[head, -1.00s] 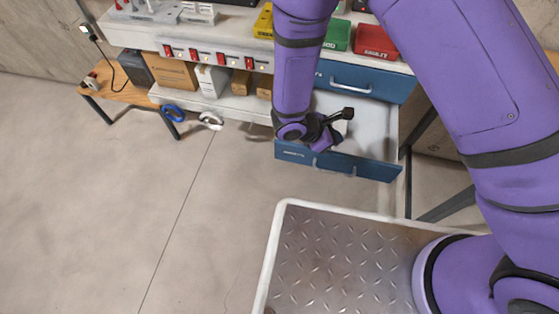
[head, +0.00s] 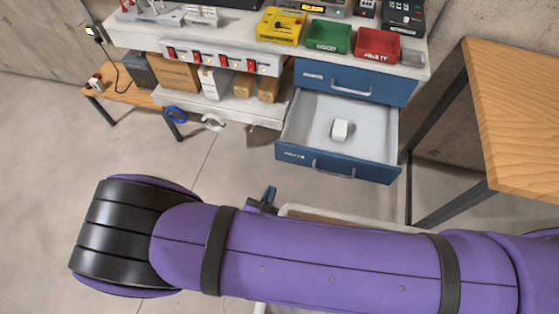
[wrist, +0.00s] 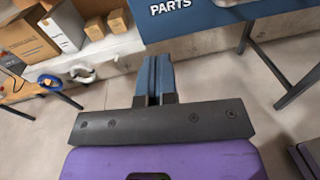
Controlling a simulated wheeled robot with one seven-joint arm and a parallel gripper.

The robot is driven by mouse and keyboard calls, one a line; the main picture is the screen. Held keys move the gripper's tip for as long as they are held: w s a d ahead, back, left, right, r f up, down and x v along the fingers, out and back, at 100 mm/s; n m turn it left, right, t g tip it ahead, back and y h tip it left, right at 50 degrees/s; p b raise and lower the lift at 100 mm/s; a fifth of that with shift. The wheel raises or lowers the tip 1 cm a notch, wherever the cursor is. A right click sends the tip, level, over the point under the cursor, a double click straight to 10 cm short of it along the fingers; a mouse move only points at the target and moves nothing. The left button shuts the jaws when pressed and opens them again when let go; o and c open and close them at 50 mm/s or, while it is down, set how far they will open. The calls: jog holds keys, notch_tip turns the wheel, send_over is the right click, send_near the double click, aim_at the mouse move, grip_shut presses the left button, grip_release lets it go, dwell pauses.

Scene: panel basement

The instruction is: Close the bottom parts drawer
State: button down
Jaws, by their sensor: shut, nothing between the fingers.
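The bottom parts drawer (head: 333,167) is pulled out under the bench in the head view. It has a blue front with a grey bar handle, and a small white object (head: 340,130) lies inside it. Its blue front, lettered PARTS (wrist: 205,14), also shows at the top of the wrist view. My gripper (wrist: 153,75) is shut and empty, pointing toward the area below the drawer front. In the head view my gripper (head: 268,197) shows small beyond my arm, in front of the drawer and apart from it.
The upper blue drawer (head: 352,83) is shut. Yellow (head: 279,26), green (head: 328,37) and red (head: 377,45) bins stand on the bench. A wooden table (head: 525,120) is at the right. Boxes (head: 175,72) sit on the low shelf. The floor before the drawer is open.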

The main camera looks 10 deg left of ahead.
aim_at(281, 155)
jog(key=w, duration=0.4)
jog(key=w+f+n+y, duration=0.1)
jog(key=w, duration=0.3)
jog(key=w+y, duration=0.1)
jog(key=w, duration=0.3)
jog(key=shift+a+f+n+t, duration=0.1)
jog(key=shift+f+n+t, duration=0.2)
jog(key=shift+f+t, duration=0.1)
jog(key=w, duration=1.6)
jog(key=w+d, duration=0.1)
jog(key=w, duration=0.7)
jog(key=shift+w, duration=0.15)
jog(key=shift+w+r, duration=0.2)
jog(key=shift+w, duration=0.05)
jog(key=shift+w+r, duration=0.1)
jog(key=shift+a, duration=0.1)
